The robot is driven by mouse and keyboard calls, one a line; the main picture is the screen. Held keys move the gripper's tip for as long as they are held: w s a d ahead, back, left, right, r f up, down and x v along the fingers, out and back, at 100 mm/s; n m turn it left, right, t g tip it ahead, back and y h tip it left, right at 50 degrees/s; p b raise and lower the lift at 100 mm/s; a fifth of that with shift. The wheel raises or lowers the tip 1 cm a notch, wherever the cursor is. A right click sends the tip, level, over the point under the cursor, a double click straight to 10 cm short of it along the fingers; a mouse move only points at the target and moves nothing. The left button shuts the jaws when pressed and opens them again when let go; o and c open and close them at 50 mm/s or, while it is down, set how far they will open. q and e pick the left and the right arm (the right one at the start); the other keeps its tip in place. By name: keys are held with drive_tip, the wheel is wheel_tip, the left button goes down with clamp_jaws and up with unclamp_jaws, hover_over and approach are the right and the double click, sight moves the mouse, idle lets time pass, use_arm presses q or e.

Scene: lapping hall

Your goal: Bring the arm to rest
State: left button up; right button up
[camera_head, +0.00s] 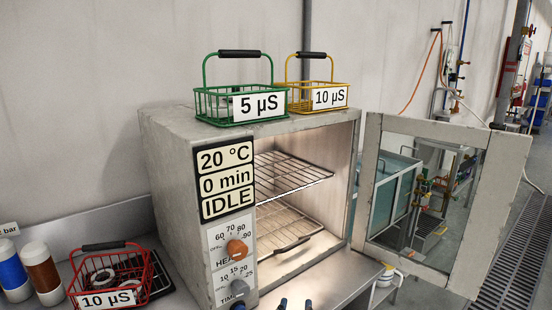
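Two dark blue-black tips, which look like the fingertips of my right gripper (296,304), show at the bottom edge, just right of the middle. My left gripper is not in view. The oven's door (480,210) is swung open to the right. Its two wire racks (285,172) look empty. Its display reads 20 °C, 0 min, IDLE.
A green basket (205,104) marked 5 µS and a yellow basket (342,90) marked 10 µS stand on the oven.

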drive_tip(key=s+d+f+m+g, duration=0.7)
drive_tip(key=s+d+f+m, duration=0.2)
drive_tip(key=s+d+f, duration=0.5)
drive_tip(key=s+d+f+m+g+y, duration=0.25)
drive_tip(key=s+m+g, duration=0.3)
drive_tip(key=s, duration=0.95)
wheel_tip(320, 180, down, 25)
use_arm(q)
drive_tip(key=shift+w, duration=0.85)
use_arm(e)
drive_tip(key=s+d+f+g, duration=0.2)
drive_tip(key=s+f, duration=1.6)
drive_tip(key=shift+s+d, duration=0.35)
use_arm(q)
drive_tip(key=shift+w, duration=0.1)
